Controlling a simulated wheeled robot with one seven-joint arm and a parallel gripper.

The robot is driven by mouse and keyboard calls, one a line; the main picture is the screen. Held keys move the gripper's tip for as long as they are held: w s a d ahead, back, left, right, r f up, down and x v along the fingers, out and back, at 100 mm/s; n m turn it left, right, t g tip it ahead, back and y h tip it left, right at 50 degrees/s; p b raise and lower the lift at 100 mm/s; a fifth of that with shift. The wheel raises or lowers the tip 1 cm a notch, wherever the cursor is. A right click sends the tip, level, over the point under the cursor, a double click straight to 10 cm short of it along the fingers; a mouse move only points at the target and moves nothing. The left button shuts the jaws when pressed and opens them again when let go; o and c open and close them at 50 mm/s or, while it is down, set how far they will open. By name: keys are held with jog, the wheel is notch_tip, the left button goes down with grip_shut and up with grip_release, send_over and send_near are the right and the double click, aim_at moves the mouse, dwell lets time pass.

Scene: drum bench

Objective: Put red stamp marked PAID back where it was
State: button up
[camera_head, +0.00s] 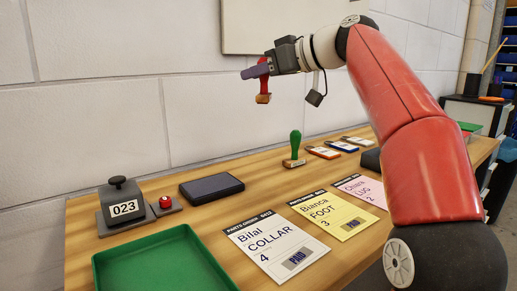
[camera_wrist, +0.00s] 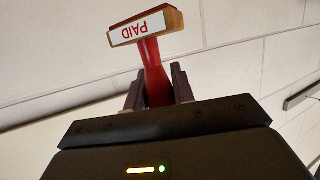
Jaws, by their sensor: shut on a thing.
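My gripper (camera_head: 272,68) is shut on the red stamp (camera_head: 263,97) and holds it in the air, well above the bench and in front of the white wall. In the wrist view the red stamp (camera_wrist: 148,50) shows its red handle between the jaws of my gripper (camera_wrist: 160,85). Its wooden block bears a white label reading PAID, upside down in that view. In the head view the stamp hangs with its wooden block down. A green-handled stamp (camera_head: 295,146) stands upright on the wooden bench (camera_head: 190,177) below and to the right.
A green tray (camera_head: 165,258) is in front. Stamped cards (camera_head: 275,243) lie right; small colored pads (camera_head: 323,152) lie behind. Bare wood lies between ink pad and green stamp.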

notch_tip(320, 180, down, 11)
jog(key=b, duration=0.5)
jog(key=shift+f, duration=0.2)
jog(key=shift+f+b, duration=2.1)
jog(key=shift+f, duration=0.5)
jog(key=shift+f, duration=0.2)
jog(key=o, duration=1)
jog(key=shift+r, duration=0.15)
jog(key=v, duration=1.2)
jog(key=shift+r+b, duration=0.1)
jog(key=shift+b, duration=0.3)
